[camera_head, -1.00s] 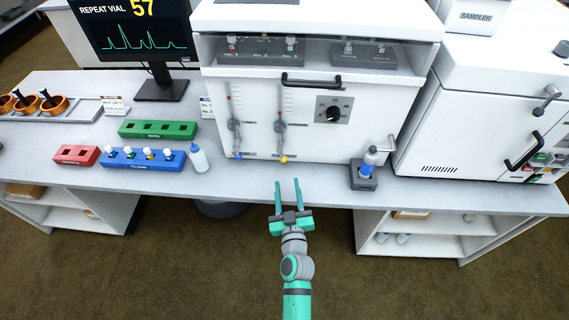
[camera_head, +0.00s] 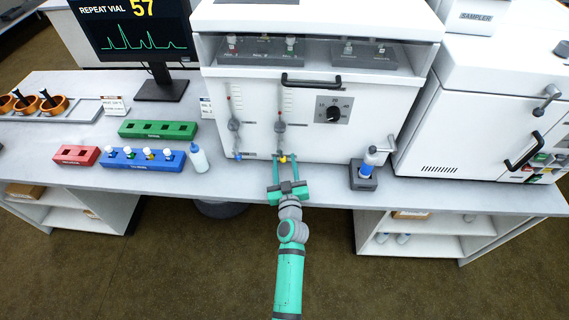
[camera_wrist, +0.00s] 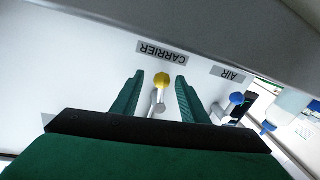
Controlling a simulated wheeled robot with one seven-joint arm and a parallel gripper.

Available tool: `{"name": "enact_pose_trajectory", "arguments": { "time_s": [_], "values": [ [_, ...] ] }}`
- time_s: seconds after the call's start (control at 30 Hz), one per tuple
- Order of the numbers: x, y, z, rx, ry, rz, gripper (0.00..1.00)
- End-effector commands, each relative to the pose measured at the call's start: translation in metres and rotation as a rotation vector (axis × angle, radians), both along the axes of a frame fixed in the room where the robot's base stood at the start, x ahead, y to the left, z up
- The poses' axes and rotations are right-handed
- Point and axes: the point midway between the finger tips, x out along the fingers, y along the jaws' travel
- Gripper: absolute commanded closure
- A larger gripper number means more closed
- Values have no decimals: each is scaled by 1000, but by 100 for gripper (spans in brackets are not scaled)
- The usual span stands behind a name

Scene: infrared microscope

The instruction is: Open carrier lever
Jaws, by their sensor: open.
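The carrier lever is a small grey lever with a yellow tip (camera_wrist: 162,80), low on the front of the white instrument, by the CARRIER label (camera_wrist: 162,52). In the head view its yellow tip (camera_head: 283,159) shows between my fingertips. My gripper (camera_wrist: 160,92) is open, with one green finger on each side of the lever, and a gap shows on both sides. The air lever with a blue tip (camera_wrist: 236,99) stands beside it by the AIR label (camera_wrist: 231,73); in the head view its blue tip (camera_head: 238,156) is to the left.
A dispenser bottle on a dark stand (camera_head: 364,176) is right of my gripper. A wash bottle (camera_head: 199,158) and a blue vial rack (camera_head: 142,159) are to the left. The instrument's black handle (camera_head: 311,80) and dial (camera_head: 334,114) are above. The counter's front edge runs below my fingers.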

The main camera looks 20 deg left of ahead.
Motion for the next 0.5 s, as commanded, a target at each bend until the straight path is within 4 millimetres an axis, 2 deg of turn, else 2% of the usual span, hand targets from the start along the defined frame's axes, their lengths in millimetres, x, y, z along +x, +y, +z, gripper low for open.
{"name": "enact_pose_trajectory", "arguments": {
  "time_s": [0.17, 0.3, 0.33, 0.5],
  "values": [
    [0, 0, 0, 0, 0, 0, 62],
    [0, 0, 0, 0, 0, 0, 96],
    [0, 0, 0, 0, 0, 0, 100],
    [-1, 1, 0, 21, 6, 0, 100]
  ]
}}
